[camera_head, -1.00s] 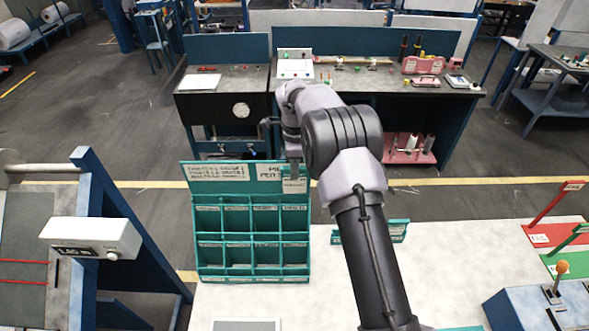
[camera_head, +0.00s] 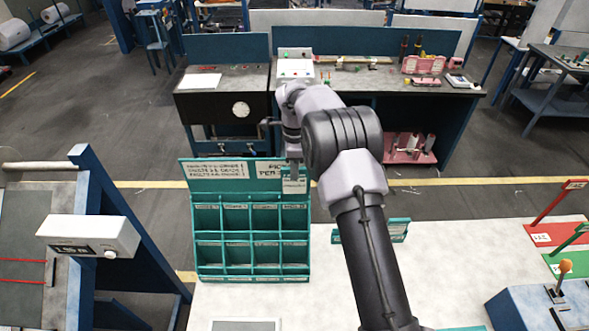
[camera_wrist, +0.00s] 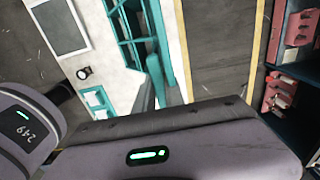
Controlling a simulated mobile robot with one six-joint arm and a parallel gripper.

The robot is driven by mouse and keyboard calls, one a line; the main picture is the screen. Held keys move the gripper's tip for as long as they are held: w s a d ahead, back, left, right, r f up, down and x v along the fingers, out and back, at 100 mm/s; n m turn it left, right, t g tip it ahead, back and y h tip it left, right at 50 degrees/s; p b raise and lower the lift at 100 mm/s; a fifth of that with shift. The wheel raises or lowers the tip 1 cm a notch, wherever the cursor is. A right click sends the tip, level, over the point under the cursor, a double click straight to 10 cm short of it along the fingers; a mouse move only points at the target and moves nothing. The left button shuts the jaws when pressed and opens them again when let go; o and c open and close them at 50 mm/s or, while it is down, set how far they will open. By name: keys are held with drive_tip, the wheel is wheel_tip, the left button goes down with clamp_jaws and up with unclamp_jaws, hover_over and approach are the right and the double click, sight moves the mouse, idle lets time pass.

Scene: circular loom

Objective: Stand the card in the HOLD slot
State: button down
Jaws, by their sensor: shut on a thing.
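A small pale card (camera_head: 294,186) hangs at the tip of my gripper (camera_head: 293,168), which is shut on it. The card is in front of the upper right of a teal rack (camera_head: 188,225), overlapping its header board. It is above the top row of slots, not inside one. The rack has two rows of open slots with small labels, too small to read, so I cannot tell which is HOLD. In the wrist view the rack (camera_wrist: 125,28) shows at the top, and the gripper fingers (camera_wrist: 147,95) are partly hidden by the gripper body.
A low teal holder (camera_head: 392,231) stands on the white table (camera_head: 450,265) right of the rack, partly behind my arm. A blue lever box (camera_head: 530,310) is at the right front. A machine with a display (camera_head: 88,237) stands left. Dark workbenches (camera_head: 385,82) are behind.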

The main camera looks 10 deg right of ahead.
drive_tip(key=shift+f+b, duration=0.5)
idle(0.3)
drive_tip(key=b, duration=0.4)
hover_over(295, 195)
drive_tip(key=shift+w+f, duration=0.15)
drive_tip(key=shift+f, duration=2.15)
drive_tip(key=c, duration=1.3)
unclamp_jaws()
drive_tip(key=shift+c, duration=0.2)
drive_tip(key=shift+r, duration=0.15)
wheel_tip(295, 195, up, 17)
drive_tip(key=p, duration=0.1)
drive_tip(key=shift+r, duration=0.15)
